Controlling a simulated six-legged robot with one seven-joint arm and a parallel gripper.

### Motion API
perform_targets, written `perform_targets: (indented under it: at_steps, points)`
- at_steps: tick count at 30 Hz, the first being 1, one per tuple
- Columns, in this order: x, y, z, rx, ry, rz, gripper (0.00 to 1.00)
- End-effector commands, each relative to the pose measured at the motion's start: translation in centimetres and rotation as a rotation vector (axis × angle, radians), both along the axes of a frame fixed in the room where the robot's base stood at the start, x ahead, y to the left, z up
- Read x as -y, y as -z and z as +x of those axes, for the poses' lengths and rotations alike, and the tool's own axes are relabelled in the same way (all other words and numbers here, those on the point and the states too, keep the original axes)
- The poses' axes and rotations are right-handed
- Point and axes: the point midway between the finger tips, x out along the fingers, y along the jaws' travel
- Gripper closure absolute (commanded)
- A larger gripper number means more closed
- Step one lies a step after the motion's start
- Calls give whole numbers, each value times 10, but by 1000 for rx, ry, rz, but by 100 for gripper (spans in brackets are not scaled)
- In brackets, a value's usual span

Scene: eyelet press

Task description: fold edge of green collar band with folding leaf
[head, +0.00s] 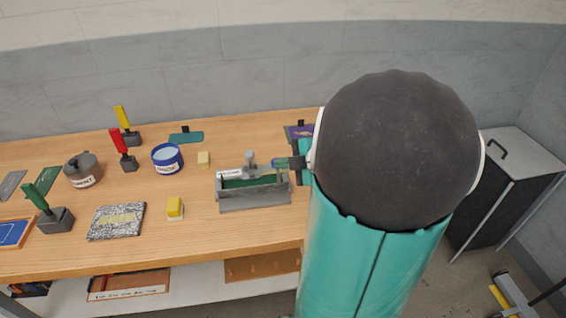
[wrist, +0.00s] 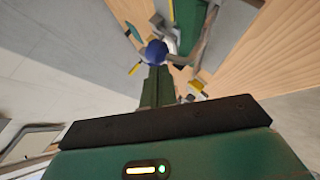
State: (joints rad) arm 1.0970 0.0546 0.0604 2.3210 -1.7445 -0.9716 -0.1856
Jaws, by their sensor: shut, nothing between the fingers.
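A grey metal fixture (head: 254,200) with a trough stands near the table's right end. A dark green strip, apparently the collar band (head: 250,183), lies along its trough. A grey post with a knob (head: 249,160) rises at the back, beside a white label. I cannot tell clearly which part is the folding leaf. My gripper (head: 284,163) is at the fixture's upper right end. In the wrist view its dark green fingers (wrist: 157,82) are shut together and empty. Their tips are close to a round blue knob (wrist: 156,52); contact is unclear. Green material (wrist: 192,28) shows beyond it.
A purple item (head: 298,131) lies behind my gripper. My arm hides the right side.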

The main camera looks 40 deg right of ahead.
Motion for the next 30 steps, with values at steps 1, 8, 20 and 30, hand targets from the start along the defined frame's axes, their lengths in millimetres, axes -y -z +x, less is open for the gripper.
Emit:
perform_targets:
  at_steps: [1, 8, 20, 30]
  points:
    - [0, 0, 0, -1, 0, 0, 100]
    - [2, -1, 4, -30, -1, 19, 100]
    - [14, 0, 22, -189, -5, 125, 100]
    - [27, 7, 41, -190, -2, 129, 100]
